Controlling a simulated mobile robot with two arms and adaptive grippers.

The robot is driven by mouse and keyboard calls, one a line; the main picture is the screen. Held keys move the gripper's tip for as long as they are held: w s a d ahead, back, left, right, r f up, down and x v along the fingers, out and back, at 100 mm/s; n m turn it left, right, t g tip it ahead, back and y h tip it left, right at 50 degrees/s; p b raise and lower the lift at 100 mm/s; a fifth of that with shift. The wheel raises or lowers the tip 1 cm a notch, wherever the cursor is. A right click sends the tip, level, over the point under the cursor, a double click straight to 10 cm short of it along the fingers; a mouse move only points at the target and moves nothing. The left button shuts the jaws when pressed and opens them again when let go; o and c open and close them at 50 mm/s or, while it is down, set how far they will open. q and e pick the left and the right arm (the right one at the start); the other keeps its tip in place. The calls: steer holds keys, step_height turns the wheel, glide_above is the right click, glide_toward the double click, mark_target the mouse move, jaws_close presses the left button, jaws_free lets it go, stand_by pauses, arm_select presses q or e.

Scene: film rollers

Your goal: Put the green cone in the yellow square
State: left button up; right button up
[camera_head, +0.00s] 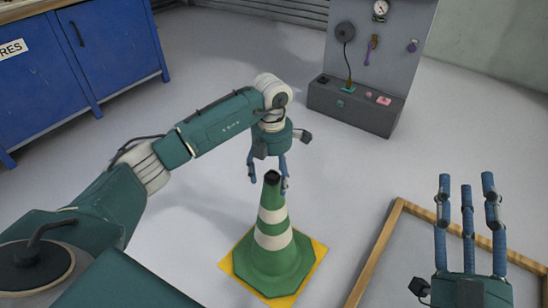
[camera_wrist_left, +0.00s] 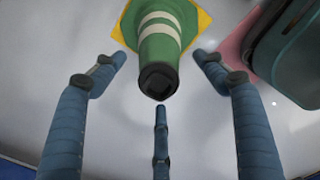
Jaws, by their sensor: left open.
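The green cone (camera_head: 268,265) has white bands and a dark top, and stands upright on the yellow square (camera_head: 320,250) on the floor. Yellow shows around its base on several sides. The left gripper (camera_head: 268,184) is open just above and beside the cone's tip. In the left wrist view the cone (camera_wrist_left: 158,48) lies ahead between the spread fingers (camera_wrist_left: 160,85), with no finger visibly closed on it. A corner of the yellow square (camera_wrist_left: 203,20) shows behind it. The right gripper (camera_head: 467,185) is at the right with its fingers spread, empty.
A wooden-framed panel (camera_head: 385,232) lies at the lower right, under my right gripper. A grey stand with gauges (camera_head: 375,60) is at the back right. Blue cabinets (camera_head: 120,45) stand at the back left. The floor between them is clear.

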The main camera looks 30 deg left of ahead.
arm_select(q)
step_height(320, 180, up, 6)
steer(key=shift+r+p, duration=0.1)
steer(key=shift+p, duration=0.65)
arm_select(e)
step_height(320, 180, down, 10)
steer(key=w+d+g+h, duration=0.1)
steer(key=g+h, duration=0.1)
steer(key=g, duration=0.2)
steer(key=shift+g, duration=0.4)
steer(key=shift+w, duration=0.1)
